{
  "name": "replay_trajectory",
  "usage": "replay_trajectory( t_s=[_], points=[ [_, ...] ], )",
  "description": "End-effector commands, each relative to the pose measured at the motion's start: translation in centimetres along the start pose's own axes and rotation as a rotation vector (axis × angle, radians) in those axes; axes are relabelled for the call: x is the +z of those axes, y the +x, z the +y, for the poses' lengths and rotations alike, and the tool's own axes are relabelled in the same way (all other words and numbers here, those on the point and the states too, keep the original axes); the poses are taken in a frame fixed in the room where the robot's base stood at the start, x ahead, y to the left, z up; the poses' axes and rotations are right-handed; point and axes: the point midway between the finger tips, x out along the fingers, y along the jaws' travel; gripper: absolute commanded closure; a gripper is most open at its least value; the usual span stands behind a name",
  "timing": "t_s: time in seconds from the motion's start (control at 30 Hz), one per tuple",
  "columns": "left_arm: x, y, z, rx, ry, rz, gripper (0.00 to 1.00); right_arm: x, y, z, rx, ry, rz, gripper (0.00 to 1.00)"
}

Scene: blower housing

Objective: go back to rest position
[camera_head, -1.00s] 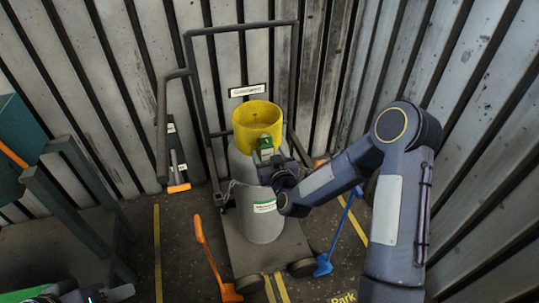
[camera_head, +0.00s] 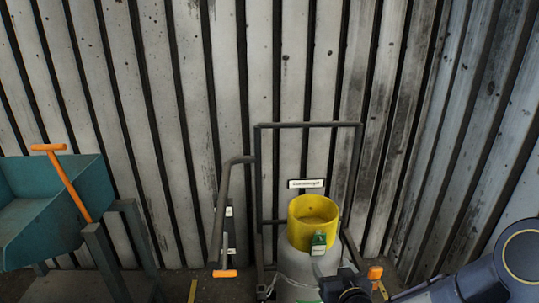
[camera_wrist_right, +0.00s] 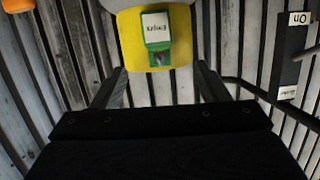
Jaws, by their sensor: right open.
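My right gripper (camera_head: 343,284) is low in the head view, by the front of a grey cylinder (camera_head: 296,266). In the right wrist view its two fingers (camera_wrist_right: 162,88) are apart with nothing between them. A green piece with a white label reading "Empty" (camera_wrist_right: 156,32) lies just beyond the fingertips, against a yellow collar (camera_wrist_right: 126,30). The head view also shows the green piece (camera_head: 319,242) on the front of the yellow collar (camera_head: 314,211), on top of the cylinder. My right arm comes in from the lower right. My left gripper is out of view.
A dark cart frame (camera_head: 308,125) stands behind the cylinder, against a corrugated metal wall (camera_head: 290,65). A teal bin (camera_head: 80,190) with an orange-handled tool (camera_head: 66,183) is at the left. A switch plate reading "On" (camera_wrist_right: 291,55) shows in the wrist view.

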Motion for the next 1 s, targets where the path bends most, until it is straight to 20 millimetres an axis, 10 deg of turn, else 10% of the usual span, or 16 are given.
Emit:
replay_trajectory(
  t_s=[0.27,0.6,0.9,1.0],
  points=[
    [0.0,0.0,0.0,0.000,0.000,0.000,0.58,-3.2,-8.7,1.3,-0.065,0.098,-0.298,0.32],
    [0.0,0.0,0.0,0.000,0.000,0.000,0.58,-1.5,-21.4,0.8,-0.085,0.278,-0.617,0.32],
    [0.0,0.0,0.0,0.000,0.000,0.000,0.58,0.7,-29.1,-0.5,-0.102,0.387,-0.786,0.32],
    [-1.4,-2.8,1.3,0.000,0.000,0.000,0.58,-2.5,-29.8,-0.6,-0.103,0.384,-0.792,0.32]
  ],
)
